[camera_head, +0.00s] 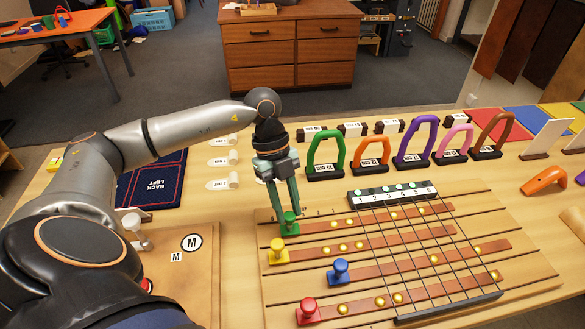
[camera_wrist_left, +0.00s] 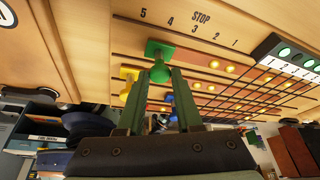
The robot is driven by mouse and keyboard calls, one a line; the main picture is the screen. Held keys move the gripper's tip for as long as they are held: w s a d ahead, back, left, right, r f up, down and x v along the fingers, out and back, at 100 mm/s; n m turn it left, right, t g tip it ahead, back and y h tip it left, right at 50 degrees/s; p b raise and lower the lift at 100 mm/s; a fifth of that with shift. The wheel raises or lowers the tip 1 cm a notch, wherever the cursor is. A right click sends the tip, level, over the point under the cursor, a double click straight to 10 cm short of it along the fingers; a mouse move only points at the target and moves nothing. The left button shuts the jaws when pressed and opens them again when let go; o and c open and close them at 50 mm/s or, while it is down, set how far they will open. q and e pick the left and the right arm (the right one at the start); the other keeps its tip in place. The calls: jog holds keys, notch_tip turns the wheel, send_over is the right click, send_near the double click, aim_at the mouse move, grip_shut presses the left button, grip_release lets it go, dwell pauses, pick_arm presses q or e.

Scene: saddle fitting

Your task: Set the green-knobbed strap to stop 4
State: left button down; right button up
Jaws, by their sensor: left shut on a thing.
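The green-knobbed strap (camera_head: 325,223) is the farthest of the brown straps on the wooden board (camera_head: 278,295). Its green knob (camera_head: 289,222) is at the left end, and also shows in the left wrist view (camera_wrist_left: 160,49). My left gripper (camera_head: 287,208) comes down from above and is shut on this knob. In the wrist view its two fingers (camera_wrist_left: 172,75) reach the knob. The stop numbers 5 to 1 (camera_wrist_left: 195,28) are printed beside it; the knob looks nearest 4, but exact alignment is unclear. My right gripper is not in view.
Yellow (camera_head: 278,251), blue (camera_head: 340,271) and red (camera_head: 308,311) knobs sit on nearer straps. A wire grid (camera_head: 440,250) crosses the straps at right. A numbered block with green lights (camera_head: 392,194) stands behind, with several coloured arches (camera_head: 325,156) beyond.

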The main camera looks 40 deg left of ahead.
pick_arm(q)
jog(key=shift+w+d, duration=0.1)
jog(key=shift+w, duration=0.1)
jog(key=c, duration=0.6)
grip_release()
jog(key=v, duration=1.2)
jog(key=shift+r, duration=0.3)
